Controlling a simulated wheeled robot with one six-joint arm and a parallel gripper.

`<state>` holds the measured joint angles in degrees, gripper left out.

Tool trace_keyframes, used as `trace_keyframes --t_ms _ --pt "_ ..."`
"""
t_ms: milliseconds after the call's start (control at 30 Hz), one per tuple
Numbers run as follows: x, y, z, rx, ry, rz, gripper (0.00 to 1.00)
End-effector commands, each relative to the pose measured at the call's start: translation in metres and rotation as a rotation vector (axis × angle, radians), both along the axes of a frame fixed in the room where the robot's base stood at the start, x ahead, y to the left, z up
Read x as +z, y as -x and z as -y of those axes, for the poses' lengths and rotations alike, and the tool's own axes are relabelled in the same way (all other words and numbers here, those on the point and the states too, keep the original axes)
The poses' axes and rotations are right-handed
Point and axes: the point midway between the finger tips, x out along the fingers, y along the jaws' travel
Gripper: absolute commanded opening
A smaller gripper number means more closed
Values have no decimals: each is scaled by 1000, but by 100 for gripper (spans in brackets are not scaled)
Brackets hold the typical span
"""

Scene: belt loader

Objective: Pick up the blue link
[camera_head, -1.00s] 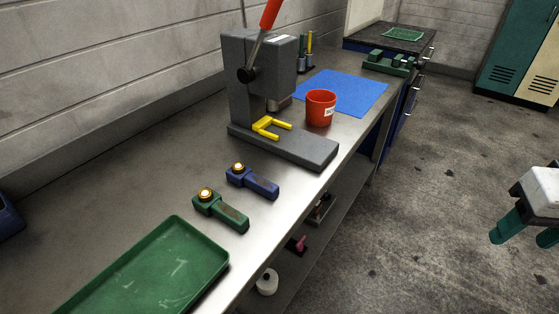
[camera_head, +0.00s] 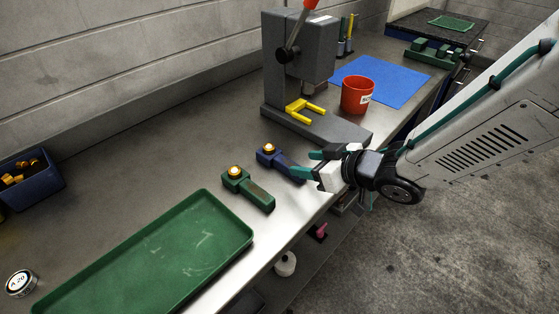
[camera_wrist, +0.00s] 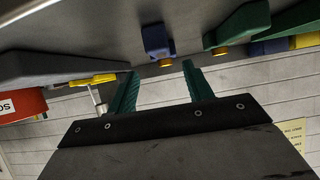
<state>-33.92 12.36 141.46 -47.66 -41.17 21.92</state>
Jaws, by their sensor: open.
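The blue link (camera_head: 267,154) lies on the metal bench with a round brass-coloured piece at its far end. Its near end is partly hidden by my gripper. My gripper (camera_head: 302,165) has come in from the right, its teal fingers spread apart at the link's near end. In the wrist view the blue link (camera_wrist: 156,38) shows ahead of the gap between the fingers (camera_wrist: 158,68), and nothing is held there. I cannot tell whether a finger touches the link.
A similar green link (camera_head: 249,189) lies close beside the blue one, with a green tray (camera_head: 213,199) nearer. A grey press (camera_head: 284,75) with a yellow fork (camera_head: 303,107) stands behind. A red cup (camera_head: 356,96) is by a blue mat (camera_head: 412,80). A blue bin (camera_head: 43,186) sits left.

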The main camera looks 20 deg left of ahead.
Motion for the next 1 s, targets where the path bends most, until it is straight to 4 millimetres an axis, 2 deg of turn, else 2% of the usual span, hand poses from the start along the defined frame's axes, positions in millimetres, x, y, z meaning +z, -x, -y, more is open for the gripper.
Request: trace_keyframes --t_ms 500,800,833,1000 --pt "-29 -19 -56 1 0 0 51" --pt "-31 -22 -61 0 1 1 51" --pt "-31 -22 -61 0 1 1 48" --pt "-31 -22 -61 0 1 1 1"
